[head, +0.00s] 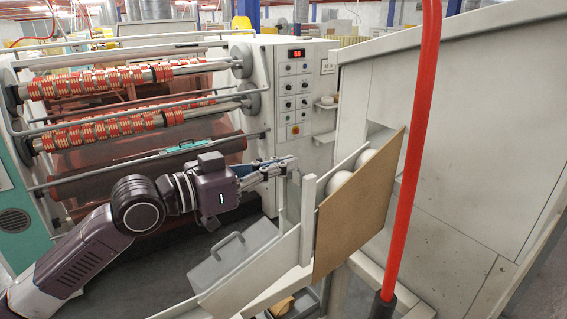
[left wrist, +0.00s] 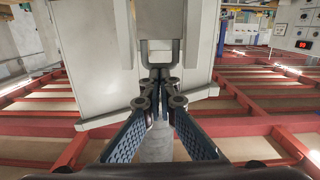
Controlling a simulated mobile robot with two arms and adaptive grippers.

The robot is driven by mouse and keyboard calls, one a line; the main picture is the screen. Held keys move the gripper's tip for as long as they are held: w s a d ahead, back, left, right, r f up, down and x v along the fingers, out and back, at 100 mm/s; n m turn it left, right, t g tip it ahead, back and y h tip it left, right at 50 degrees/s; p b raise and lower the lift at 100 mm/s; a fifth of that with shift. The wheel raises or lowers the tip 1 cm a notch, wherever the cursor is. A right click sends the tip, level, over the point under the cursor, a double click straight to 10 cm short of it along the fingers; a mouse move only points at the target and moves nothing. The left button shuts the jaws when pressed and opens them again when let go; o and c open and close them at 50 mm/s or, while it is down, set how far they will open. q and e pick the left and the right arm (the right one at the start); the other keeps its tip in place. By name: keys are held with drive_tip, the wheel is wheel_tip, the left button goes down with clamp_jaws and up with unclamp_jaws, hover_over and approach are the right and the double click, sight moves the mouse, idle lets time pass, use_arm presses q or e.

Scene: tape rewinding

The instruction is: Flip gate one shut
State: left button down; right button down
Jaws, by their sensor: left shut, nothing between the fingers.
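My left gripper (head: 290,163) reaches in from the left, its fingers together and empty, beside the upper end of a pale chute frame (head: 307,215). In the left wrist view its fingertips (left wrist: 157,76) meet just below a grey U-shaped bracket (left wrist: 160,57) on a pale panel (left wrist: 90,60); I cannot tell whether they touch it. No label marks gate one, so I cannot tell which part it is. A brown board (head: 358,205) stands on the chute's right, with white rounded rolls (head: 341,180) partly hidden behind it. My right gripper is not in view.
The winding machine (head: 265,90) with red-and-cream rolls (head: 120,78) stands behind my left arm. A grey box with a handle (head: 235,255) sits below the gripper. A red upright pole (head: 415,150) and a large grey housing (head: 480,110) bound the right side.

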sight(295, 190)
use_arm(q)
wheel_tip(295, 190, down, 6)
drive_tip(key=b, duration=0.3)
drive_tip(key=shift+f+b, duration=0.25)
drive_tip(key=shift+b, duration=0.05)
